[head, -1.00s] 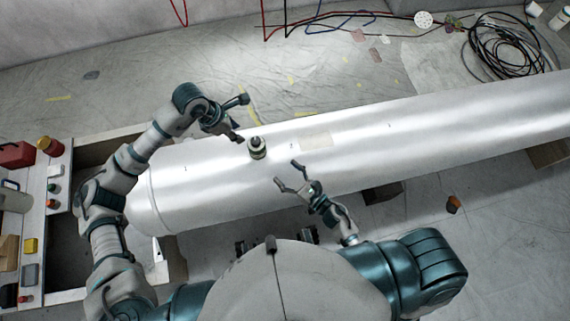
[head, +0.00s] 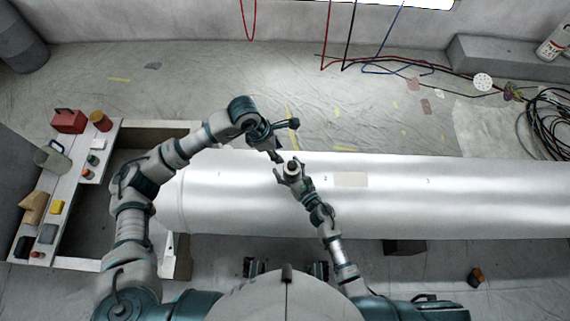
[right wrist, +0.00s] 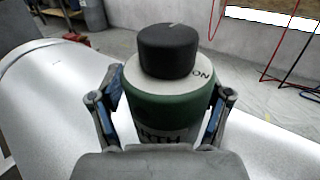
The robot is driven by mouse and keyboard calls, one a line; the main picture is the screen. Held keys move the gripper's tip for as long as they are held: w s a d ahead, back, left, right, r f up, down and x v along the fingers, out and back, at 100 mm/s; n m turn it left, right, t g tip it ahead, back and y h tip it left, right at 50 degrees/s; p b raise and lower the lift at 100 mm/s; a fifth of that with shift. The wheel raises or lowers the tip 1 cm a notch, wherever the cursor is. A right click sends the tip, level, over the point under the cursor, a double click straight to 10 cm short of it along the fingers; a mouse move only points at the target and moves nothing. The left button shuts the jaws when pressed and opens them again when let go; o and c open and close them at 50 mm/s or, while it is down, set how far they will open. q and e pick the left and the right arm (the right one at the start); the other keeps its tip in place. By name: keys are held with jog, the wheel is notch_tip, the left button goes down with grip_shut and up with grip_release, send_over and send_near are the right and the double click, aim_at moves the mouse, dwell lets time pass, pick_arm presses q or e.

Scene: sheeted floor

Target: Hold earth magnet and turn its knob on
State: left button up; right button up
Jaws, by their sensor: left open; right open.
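The earth magnet (right wrist: 165,110) stands upright on the big silver pipe, with a green body, a white top marked "ON" and a black knob (right wrist: 168,50). In the head view the magnet (head: 292,168) is small and partly hidden by my grippers. My right gripper (head: 289,170) is open, with one finger on each side of the magnet's body; the right wrist view shows both fingers (right wrist: 165,108) beside it, and I cannot tell whether they touch. My left gripper (head: 278,143) is open just above and left of the magnet in the head view.
The silver pipe (head: 460,195) runs across the floor. A workbench (head: 90,180) with small tools and a red box (head: 68,121) stands at left. Cables (head: 550,120) lie coiled at far right. Loose wires (head: 375,62) hang at the back.

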jog(key=shift+w+d, duration=0.1)
jog(key=shift+w, duration=0.2)
jog(key=shift+w+d, duration=0.1)
jog(key=shift+d, duration=0.35)
pick_arm(q)
jog(key=shift+d, duration=0.15)
pick_arm(e)
jog(key=shift+a, duration=0.7)
jog(key=c, duration=1.3)
pick_arm(q)
jog(key=shift+o, duration=0.2)
jog(key=shift+d, duration=0.6)
pick_arm(e)
jog(key=shift+d, duration=0.55)
jog(key=shift+c, duration=0.2)
pick_arm(q)
jog(key=o, duration=0.3)
jog(key=shift+s+d, duration=0.1)
jog(key=s+d+f+m+g+h, duration=0.2)
jog(key=s+d+f+h, duration=0.1)
jog(key=s+d+h, duration=0.3)
pick_arm(e)
jog(key=shift+a, duration=0.35)
jog(key=shift+d, duration=0.15)
pick_arm(q)
jog(key=n+t+h, duration=0.5)
jog(key=n+t, duration=0.2)
jog(key=t, duration=0.4)
send_near(289, 168)
jog(key=x, duration=1.2)
